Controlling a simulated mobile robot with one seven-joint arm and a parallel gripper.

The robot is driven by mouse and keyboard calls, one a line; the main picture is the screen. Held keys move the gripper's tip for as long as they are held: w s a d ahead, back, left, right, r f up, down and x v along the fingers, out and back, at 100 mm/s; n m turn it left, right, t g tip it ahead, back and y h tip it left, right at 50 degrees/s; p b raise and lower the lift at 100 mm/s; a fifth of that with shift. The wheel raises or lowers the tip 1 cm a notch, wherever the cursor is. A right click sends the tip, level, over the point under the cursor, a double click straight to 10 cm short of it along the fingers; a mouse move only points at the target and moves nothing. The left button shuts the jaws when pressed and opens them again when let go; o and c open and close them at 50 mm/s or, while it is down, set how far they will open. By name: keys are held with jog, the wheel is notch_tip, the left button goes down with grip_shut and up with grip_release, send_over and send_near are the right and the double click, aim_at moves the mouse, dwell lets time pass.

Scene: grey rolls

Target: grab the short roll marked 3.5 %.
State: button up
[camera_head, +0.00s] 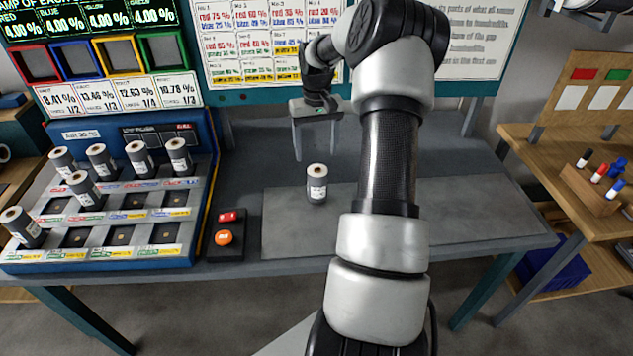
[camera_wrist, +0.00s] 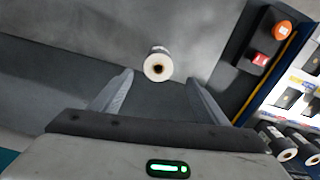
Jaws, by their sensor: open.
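A short grey roll (camera_head: 317,185) with a white top and a white printed label stands upright, alone, on the grey table. Its label is too small to read. The wrist view shows the same roll (camera_wrist: 158,65) from above, with its dark centre hole. My gripper (camera_head: 313,154) is open and empty above and behind the roll. In the wrist view the two fingers (camera_wrist: 158,85) are spread apart, with the roll ahead of and between their tips, not touching them. More grey rolls (camera_head: 139,160) stand in the blue rack at left; their labels are unreadable here.
The blue rack (camera_head: 205,205) holds several rolls and some empty slots. A dark box with a red switch and an orange button (camera_head: 224,238) sits beside it. The grey mat (camera_head: 450,215) right of the roll is clear. A wooden marker holder (camera_head: 590,190) stands far right.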

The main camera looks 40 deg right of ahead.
aim_at(317, 170)
notch_tip(317, 170, down, 10)
jog(key=shift+r, duration=0.2)
jog(key=shift+s+d+f+p, duration=0.1)
jog(key=shift+f+p, duration=0.1)
jog(key=shift+f, duration=1.2)
jog(key=shift+s+f+p, duration=0.1)
jog(key=shift+f+p, duration=0.05)
jog(key=shift+f, duration=1.25)
